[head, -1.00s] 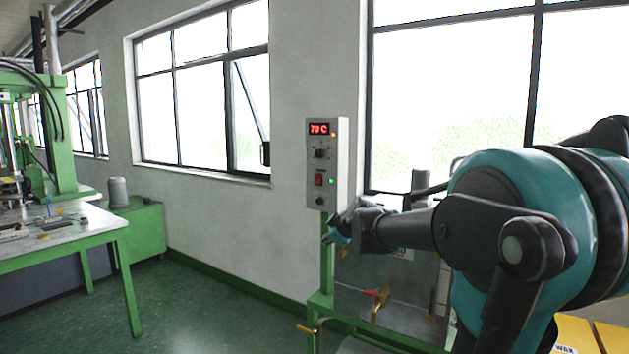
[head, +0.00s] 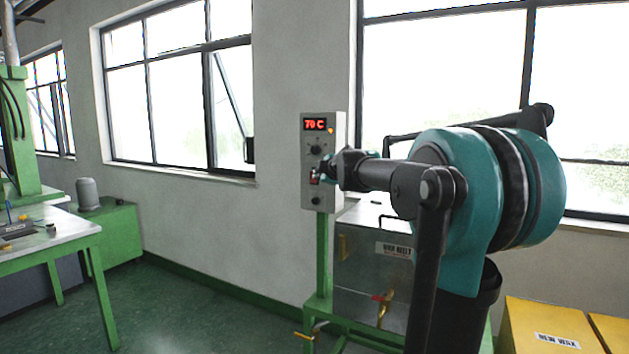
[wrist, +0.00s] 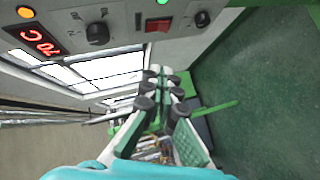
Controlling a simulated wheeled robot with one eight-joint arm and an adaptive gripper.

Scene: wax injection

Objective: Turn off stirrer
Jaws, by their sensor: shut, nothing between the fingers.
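The grey control box (head: 337,155) on a green post has a red "70 C" display (head: 315,125), a black knob (head: 316,150) and a red switch (head: 313,177). My gripper (head: 322,173) is shut and empty in front of the box, at about the switch's height, and partly covers it. In the wrist view the red switch (wrist: 158,24) lies beyond the shut fingertips (wrist: 162,80), with a gap in the picture. A green lamp (wrist: 162,2) beside the switch is lit. I cannot tell whether the fingers touch the box in the head view.
A metal wax tank (head: 365,265) with a brass tap (head: 385,308) stands below the box. Yellow boxes (head: 545,325) are at the lower right. A table (head: 60,232) and a green cabinet (head: 120,235) are at the left. The green floor between is clear.

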